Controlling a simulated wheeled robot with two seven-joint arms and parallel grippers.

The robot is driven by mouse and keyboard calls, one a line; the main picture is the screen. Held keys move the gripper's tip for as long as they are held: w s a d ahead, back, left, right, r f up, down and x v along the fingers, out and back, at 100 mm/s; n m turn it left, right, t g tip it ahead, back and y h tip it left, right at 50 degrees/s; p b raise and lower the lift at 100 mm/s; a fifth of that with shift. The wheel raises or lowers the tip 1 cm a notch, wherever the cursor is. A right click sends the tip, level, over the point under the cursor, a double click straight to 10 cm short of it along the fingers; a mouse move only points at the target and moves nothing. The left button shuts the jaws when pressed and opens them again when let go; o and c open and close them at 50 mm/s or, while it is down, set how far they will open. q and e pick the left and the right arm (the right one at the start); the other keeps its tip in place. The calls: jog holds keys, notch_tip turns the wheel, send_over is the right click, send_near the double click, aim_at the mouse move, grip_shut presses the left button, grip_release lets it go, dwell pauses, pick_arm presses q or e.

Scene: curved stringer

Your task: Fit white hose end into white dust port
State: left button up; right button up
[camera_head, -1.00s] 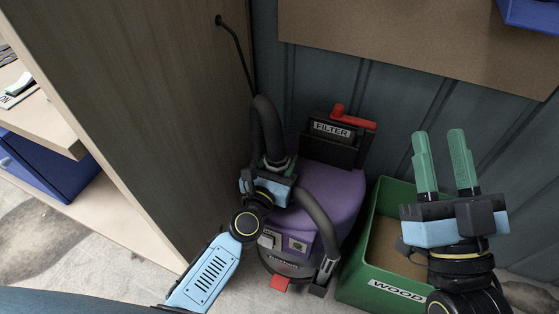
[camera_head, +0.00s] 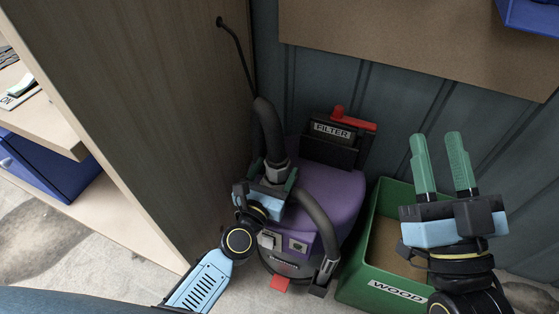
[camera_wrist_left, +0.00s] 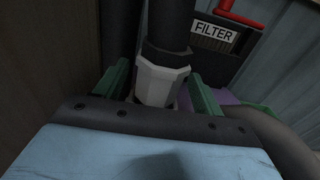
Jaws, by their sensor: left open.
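The pale grey-white hose end (camera_wrist_left: 160,82) sits below a black collar on the dark hose (camera_head: 269,130). It stands roughly upright over the purple vacuum (camera_head: 332,194). My left gripper (camera_head: 271,178) is open, with its green fingers on either side of the hose end; the left wrist view shows gaps between the fingers (camera_wrist_left: 158,88) and the hose end. I cannot tell whether the hose end is seated in anything; its bottom is hidden by the gripper body. I cannot make out the white dust port. My right gripper (camera_head: 438,138) is open and empty, fingers up, over the green bin.
A wooden panel (camera_head: 150,120) rises close to the left of my left gripper. A black box labelled FILTER (camera_head: 333,140) with a red handle is behind. A second dark hose (camera_head: 318,218) curves down the front. The green WOOD bin (camera_head: 385,287) stands right.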

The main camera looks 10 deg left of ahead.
pick_arm(q)
jog(key=s, duration=0.3)
jog(key=s+a, duration=0.1)
jog(key=s, duration=0.3)
jog(key=shift+a, duration=0.2)
jog(key=shift+s+a+r, duration=0.1)
jog(key=shift+s+r, duration=0.05)
jog(key=shift+s, duration=0.45)
jog(key=s+a+r+n+t+h, duration=0.1)
jog(key=s+r+n+t, duration=0.1)
jog(key=r+n, duration=1)
jog(key=s+a+r+n+t+h, duration=0.1)
jog(key=s+r+n+t, duration=0.1)
jog(key=r+n, duration=1.1)
jog(key=n, duration=1)
jog(key=shift+a+h, duration=0.4)
pick_arm(e)
jog(key=shift+w+f, duration=0.15)
jog(key=shift+f, duration=0.2)
